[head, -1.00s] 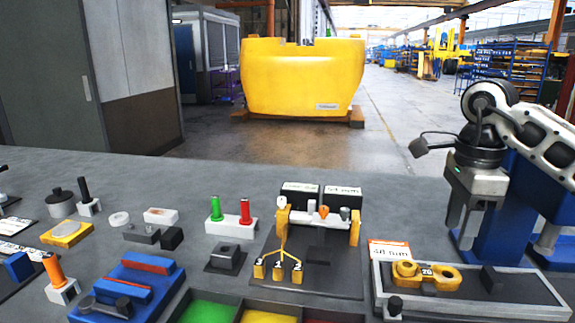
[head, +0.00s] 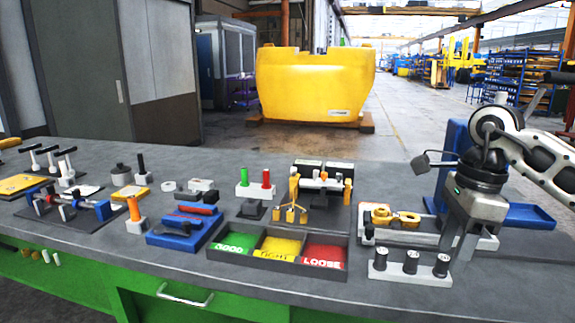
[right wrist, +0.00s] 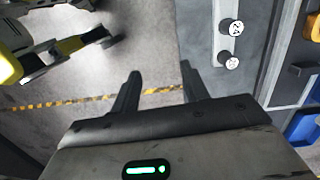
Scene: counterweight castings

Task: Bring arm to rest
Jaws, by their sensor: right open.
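My right gripper (head: 457,248) hangs pointing down at the right of the head view, in front of the tray with the yellow link part (head: 404,217). It is open and empty. In the right wrist view its two dark fingers (right wrist: 158,82) stand apart with only grey floor and a yellow-black stripe between them. A white block with black pegs (head: 410,276) is close beside it in the head view; two of its pegs (right wrist: 230,44) show right of the fingers in the wrist view. My left gripper is not in view.
The grey bench holds a three-part tray marked good, tight and loose (head: 212,252), a blue fixture (head: 172,240), and a stand with green and red pins (head: 256,191). A blue tray (head: 528,217) lies behind my right arm. A yellow casting (head: 315,85) stands on the floor beyond.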

